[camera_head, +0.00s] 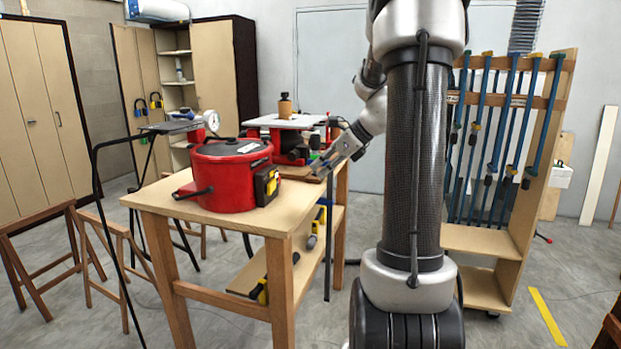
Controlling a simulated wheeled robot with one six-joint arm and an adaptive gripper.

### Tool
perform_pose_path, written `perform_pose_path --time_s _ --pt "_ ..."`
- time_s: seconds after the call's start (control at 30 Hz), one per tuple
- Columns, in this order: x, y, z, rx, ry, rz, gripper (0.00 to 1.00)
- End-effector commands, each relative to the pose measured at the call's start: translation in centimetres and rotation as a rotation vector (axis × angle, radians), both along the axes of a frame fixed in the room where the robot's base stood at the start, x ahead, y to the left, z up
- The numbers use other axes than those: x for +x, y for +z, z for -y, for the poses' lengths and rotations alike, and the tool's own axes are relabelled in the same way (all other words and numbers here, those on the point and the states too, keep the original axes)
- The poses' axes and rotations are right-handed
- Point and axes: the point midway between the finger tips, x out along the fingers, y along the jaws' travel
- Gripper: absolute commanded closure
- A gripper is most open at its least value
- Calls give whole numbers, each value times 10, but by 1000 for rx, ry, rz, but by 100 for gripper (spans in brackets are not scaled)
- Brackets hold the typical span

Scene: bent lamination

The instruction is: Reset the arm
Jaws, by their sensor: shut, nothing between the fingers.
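My arm stands at the right of the middle in the head view, folded with its upper links out of the top of the picture. My gripper (323,172) is shut and empty. It points down and left near the right edge of the wooden workbench (272,217), close to a red machine with a white top plate (285,122). I cannot tell whether it touches the bench or the machine. Part of the wrist is hidden behind my own arm.
A red round pot (225,177) stands at the front of the bench, left of my gripper. A small brown bottle (285,106) stands on the machine's plate. A wooden rack with blue clamps (508,140) stands at the right. Wooden trestles (45,250) stand at the left.

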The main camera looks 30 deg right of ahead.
Motion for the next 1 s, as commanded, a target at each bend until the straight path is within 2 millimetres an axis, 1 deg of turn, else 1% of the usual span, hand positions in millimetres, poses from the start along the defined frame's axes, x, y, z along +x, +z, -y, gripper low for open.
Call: perform_pose_path --time_s 0.17,0.73,0.87,0.93,0.97,1.0 --pt "-4 6 4 -1 -1 0 100" --pt "-4 6 4 -10 12 7 100" --pt "-6 4 6 -103 115 56 100" --pt "-16 -6 9 -199 230 72 100" --pt "-24 -14 10 -243 291 73 100" --pt "-37 -24 10 -303 380 71 100"
